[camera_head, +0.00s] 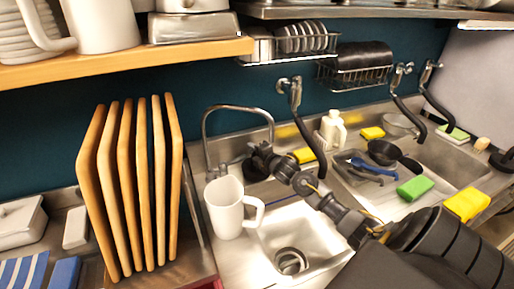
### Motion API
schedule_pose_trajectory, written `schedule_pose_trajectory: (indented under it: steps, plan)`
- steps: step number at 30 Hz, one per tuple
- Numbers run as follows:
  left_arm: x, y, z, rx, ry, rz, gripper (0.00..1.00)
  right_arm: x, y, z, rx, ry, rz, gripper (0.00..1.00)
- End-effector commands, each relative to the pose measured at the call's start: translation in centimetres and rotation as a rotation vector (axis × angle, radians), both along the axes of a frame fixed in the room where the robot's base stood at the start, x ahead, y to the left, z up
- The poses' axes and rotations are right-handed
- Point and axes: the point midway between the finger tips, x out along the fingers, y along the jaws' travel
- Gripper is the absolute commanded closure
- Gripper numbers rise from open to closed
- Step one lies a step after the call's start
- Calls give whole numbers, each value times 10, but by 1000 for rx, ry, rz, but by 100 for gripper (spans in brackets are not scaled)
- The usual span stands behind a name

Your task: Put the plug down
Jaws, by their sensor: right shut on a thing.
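My right arm reaches in from the lower right across the sink. Its gripper (258,163) is at the back left of the left sink basin, close to the base of the curved tap (208,130). It is shut on a small dark thing, taken to be the plug, which I cannot tell apart from the dark fingers. The left sink basin (308,232) lies below and in front of the gripper, with a round metal drain (291,261) in its floor. My left gripper is not in view.
A white jug (226,208) stands just left of the basin, close to my gripper. Upright wooden boards (125,185) stand further left. Yellow (466,205) and green (415,188) sponges, a dark pan (383,152) and a white bottle (332,128) are on the right.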

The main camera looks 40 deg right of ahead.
Motion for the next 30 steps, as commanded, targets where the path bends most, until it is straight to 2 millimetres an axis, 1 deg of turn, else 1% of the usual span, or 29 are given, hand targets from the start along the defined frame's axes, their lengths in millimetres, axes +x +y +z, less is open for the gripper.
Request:
schedule_pose_trajectory:
  steps: [1,6,8,10,18,22,23,24,27,30]
  plan:
    - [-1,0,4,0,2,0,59,3,-8,4,0,-2,-5,100]
    - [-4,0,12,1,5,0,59,16,-33,4,0,-2,-6,100]
    - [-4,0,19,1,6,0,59,14,-30,-5,5,1,-3,100]
    - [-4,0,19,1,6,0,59,15,-30,-9,2,0,-2,100]
    - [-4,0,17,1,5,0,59,14,-30,-12,-1,-2,-2,100]
    - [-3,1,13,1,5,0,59,14,-29,-17,-1,-2,-2,100]
    - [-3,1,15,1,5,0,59,14,-29,-15,0,-1,-2,77]
    - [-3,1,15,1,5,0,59,14,-29,-15,0,-1,-2,72]
    - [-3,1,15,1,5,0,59,14,-29,-15,0,-1,-2,59]
    - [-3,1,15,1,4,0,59,14,-29,-15,1,-1,-2,59]
